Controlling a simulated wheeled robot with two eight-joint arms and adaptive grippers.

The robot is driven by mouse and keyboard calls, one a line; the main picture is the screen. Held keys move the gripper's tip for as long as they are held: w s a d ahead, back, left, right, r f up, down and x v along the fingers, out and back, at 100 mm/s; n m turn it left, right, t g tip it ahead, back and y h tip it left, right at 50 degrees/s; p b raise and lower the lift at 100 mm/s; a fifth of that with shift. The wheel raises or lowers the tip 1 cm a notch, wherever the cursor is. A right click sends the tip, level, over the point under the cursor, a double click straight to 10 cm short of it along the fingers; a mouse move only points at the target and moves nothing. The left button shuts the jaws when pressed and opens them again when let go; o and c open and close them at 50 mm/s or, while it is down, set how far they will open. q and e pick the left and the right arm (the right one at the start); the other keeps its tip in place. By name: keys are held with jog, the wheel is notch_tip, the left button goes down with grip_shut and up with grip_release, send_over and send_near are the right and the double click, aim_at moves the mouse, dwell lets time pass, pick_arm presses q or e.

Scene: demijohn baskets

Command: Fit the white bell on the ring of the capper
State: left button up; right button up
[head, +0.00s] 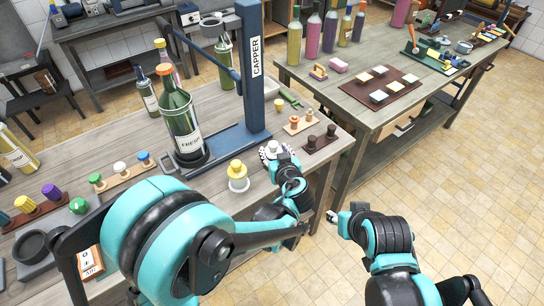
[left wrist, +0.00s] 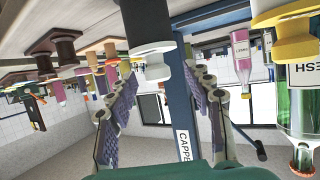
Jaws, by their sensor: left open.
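The white bell (left wrist: 155,62) shows in the left wrist view, seen upside down, with its flange against a dark cylindrical stand. In the head view the bell (head: 273,147) is small and partly hidden by my left gripper (head: 279,160). In the wrist view the left gripper (left wrist: 165,100) is open, with a finger on either side of the bell's line and a gap between. The capper (head: 252,75) is a blue column with a long lever and base. A green bottle (head: 181,120) stands upright on its base. My right gripper (head: 338,218) is beyond the table edge.
A yellow bell (head: 237,170) on a white stand is left of my left gripper. Racks with coloured stoppers (head: 121,168) lie to the left, and small racks (head: 320,140) to the right. A second table (head: 350,100) stands across a gap of tiled floor.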

aim_at(274, 148)
pick_arm(q)
jog(key=b+x, duration=0.1)
jog(key=x, duration=0.3)
jog(key=shift+w+d, duration=0.1)
jog(key=shift+d, duration=0.05)
jog(key=shift+r, duration=0.1)
jog(key=shift+c, duration=1.1)
grip_shut()
